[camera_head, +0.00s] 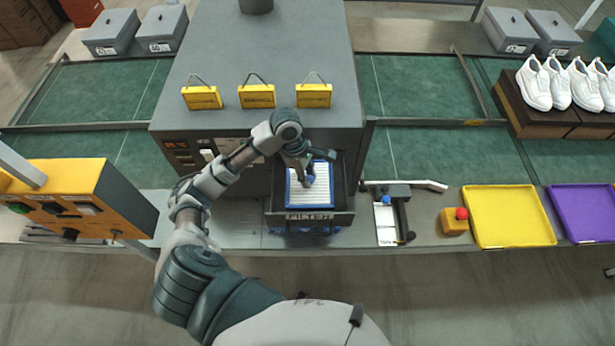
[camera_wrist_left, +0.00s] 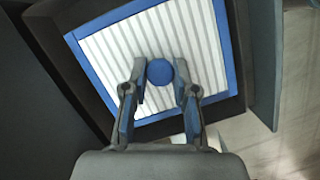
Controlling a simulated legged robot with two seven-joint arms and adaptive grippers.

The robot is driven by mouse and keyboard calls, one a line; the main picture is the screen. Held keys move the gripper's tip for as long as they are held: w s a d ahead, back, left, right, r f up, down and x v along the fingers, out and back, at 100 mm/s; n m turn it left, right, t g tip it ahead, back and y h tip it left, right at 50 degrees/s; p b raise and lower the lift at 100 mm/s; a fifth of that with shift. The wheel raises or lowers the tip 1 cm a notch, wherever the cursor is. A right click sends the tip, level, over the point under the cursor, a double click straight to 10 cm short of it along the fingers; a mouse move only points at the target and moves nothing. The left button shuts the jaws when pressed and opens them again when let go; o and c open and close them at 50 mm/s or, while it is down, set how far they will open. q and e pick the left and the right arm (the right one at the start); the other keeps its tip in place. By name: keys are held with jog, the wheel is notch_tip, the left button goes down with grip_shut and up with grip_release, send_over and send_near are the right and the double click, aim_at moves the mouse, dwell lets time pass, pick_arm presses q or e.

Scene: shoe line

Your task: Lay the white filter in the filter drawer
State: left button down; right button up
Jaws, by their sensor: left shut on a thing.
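The white filter (camera_head: 318,198) has pleats, a blue frame and a round blue knob. In the head view it is over the open filter drawer (camera_head: 310,222), inside the outline of the drawer's dark walls. I cannot tell whether it rests on the drawer floor. In the left wrist view the filter (camera_wrist_left: 195,45) sits slightly turned against the dark drawer rim (camera_wrist_left: 70,82). My left gripper (camera_head: 306,180) is over the filter, its fingers shut on the blue knob (camera_wrist_left: 160,72). My right gripper is not in view.
The grey machine (camera_head: 260,60) rises behind the drawer, with several yellow tags on it. An orange control box (camera_head: 85,195) stands at the left.

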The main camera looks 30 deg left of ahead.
pick_arm(q)
jog(key=shift+f+b, duration=0.3)
jog(key=shift+f, duration=0.1)
jog(key=shift+a, duration=0.1)
jog(key=shift+f+p, duration=0.6)
jog(key=shift+f, duration=0.1)
jog(key=c, duration=0.8)
grip_release()
jog(key=v, duration=1.2)
